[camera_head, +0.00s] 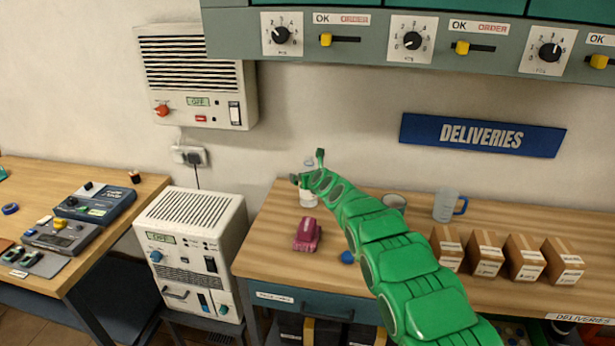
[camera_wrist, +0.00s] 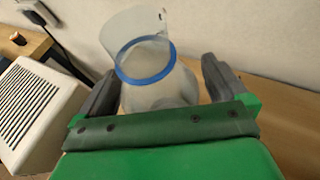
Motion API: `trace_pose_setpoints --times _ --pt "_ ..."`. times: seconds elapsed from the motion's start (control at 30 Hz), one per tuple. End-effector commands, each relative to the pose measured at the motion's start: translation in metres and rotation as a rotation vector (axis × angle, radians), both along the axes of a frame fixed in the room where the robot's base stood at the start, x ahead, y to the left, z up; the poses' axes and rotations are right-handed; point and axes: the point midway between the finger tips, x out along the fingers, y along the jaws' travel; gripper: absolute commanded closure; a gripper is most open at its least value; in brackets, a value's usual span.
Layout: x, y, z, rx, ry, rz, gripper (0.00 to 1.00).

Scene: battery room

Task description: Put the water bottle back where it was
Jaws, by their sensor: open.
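The water bottle (camera_head: 308,198) stands upright on the wooden bench in the head view, with my gripper (camera_head: 308,178) over its upper part, hiding some of it. In the wrist view the bottle (camera_wrist: 155,92) is translucent, with a blue ring and a clear top. It sits between the two dark fingers of my gripper (camera_wrist: 160,88). The fingers are apart, with a visible gap to the bottle on the right side. Whether the left finger touches the bottle cannot be told.
On the bench are a dark pink object (camera_head: 307,234), a small blue item (camera_head: 347,257), a cup (camera_head: 393,202) partly behind my arm, a clear mug (camera_head: 449,205) and several cardboard boxes (camera_head: 524,257). A white unit (camera_head: 190,250) stands left of the bench.

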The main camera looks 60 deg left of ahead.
Motion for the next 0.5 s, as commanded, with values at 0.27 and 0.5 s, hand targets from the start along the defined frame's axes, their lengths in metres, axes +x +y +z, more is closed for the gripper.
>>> trace_pose_setpoints --times 0.27,0.5 --pt "0.000 -0.003 0.005 0.001 0.000 0.000 0.01" --pt "-0.002 -0.012 0.011 0.005 -0.001 0.000 0.01"
